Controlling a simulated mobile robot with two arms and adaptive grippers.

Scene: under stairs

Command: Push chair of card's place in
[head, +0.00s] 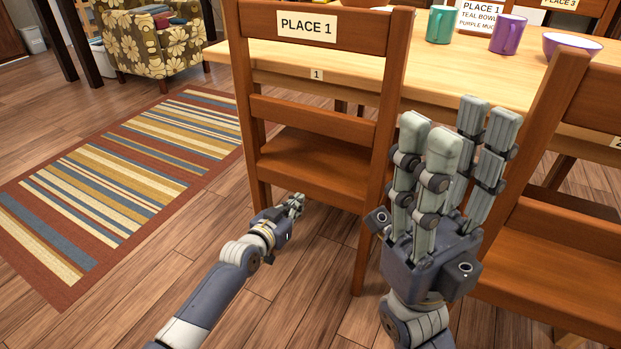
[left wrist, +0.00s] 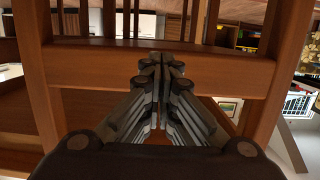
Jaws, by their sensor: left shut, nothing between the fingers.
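A wooden chair labelled PLACE 1 (head: 318,108) stands with its back toward me at the table's near side. A white card (head: 480,14) on the table reads PLACE 1, teal bowl, purple mug; mugs partly cover its lower part. My left gripper (head: 297,203) is shut and empty, low behind this chair, between its back legs. In the left wrist view, the shut fingers (left wrist: 160,62) point at a wooden chair rail (left wrist: 95,68); I cannot tell whether they touch it. My right gripper (head: 458,128) is open and empty, fingers up, right of the chair.
The wooden table (head: 370,58) bears a teal mug (head: 439,25), a purple mug (head: 507,36) and a purple bowl (head: 572,44). Another wooden chair (head: 560,235) stands close on the right. A striped rug (head: 120,185) and a flowered armchair (head: 155,42) are on the left.

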